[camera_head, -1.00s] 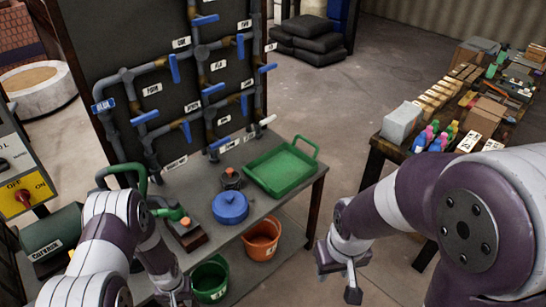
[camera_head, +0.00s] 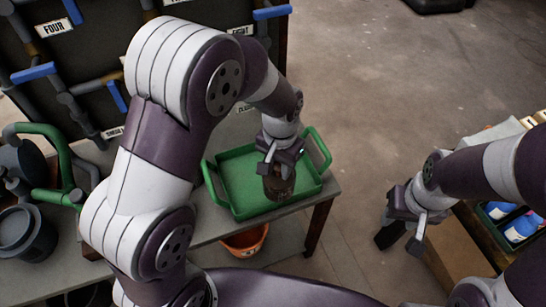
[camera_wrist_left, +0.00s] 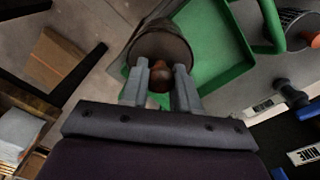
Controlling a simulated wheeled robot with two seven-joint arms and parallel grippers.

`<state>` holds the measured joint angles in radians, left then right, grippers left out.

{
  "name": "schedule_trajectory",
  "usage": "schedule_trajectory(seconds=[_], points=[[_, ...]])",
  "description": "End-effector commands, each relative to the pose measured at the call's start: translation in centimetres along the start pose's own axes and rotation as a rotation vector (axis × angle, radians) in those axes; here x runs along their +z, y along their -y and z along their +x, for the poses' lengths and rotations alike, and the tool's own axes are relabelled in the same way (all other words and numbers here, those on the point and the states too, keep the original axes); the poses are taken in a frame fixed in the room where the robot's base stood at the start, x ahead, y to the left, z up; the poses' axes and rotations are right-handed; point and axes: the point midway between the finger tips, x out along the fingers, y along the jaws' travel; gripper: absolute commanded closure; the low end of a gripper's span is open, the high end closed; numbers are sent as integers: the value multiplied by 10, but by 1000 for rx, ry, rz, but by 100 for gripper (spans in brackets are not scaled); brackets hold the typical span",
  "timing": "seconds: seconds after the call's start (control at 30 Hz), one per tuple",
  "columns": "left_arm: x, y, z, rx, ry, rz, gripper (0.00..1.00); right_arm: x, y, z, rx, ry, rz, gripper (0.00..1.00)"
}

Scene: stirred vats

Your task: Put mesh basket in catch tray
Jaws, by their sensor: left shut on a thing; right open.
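My left gripper (camera_head: 280,158) is shut on the mesh basket (camera_head: 279,185), a dark brown round thing. In the left wrist view the basket (camera_wrist_left: 160,45) hangs beyond the fingers, with a brown knob between them. The basket is over the right half of the green catch tray (camera_head: 240,185); I cannot tell whether it touches the tray floor. The tray also shows in the left wrist view (camera_wrist_left: 225,60). It stands at the table's right end, partly hidden by my left arm. My right gripper (camera_head: 402,238) is open and empty, right of the table.
An orange bucket (camera_head: 245,240) stands under the table. A green-handled device (camera_head: 50,165) and a dark pot (camera_head: 20,230) are at the left. A pipe panel (camera_head: 60,60) rises behind. A crate of blue bottles (camera_head: 515,225) is at the right.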

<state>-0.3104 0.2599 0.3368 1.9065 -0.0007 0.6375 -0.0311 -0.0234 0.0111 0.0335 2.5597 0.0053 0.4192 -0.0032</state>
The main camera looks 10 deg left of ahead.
Motion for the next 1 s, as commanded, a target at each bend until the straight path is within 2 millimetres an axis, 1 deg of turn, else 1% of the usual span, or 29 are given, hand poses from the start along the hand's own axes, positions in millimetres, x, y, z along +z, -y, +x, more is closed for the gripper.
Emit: schedule_trajectory(seconds=[0.07,0.17,0.3,0.4,0.5,0.57,0.63,0.8,1.0], points=[[-5,5,4,0,2,4,100,0,0,2,0,0,0,57],[-21,26,19,1,4,3,100,0,0,-2,0,0,0,57],[-48,59,44,1,3,2,100,0,0,-5,0,0,0,57],[-62,75,57,0,2,4,100,-1,0,-6,0,0,0,57],[-70,85,64,0,0,6,100,-1,0,-7,0,0,0,57],[-72,87,68,0,1,6,100,-1,0,-7,0,0,0,57],[-72,87,76,1,3,7,100,-1,0,-8,0,0,0,57],[-71,86,105,1,3,7,100,-1,0,-10,0,0,0,57],[-72,86,107,0,-1,6,100,-1,0,-9,0,0,0,57]])
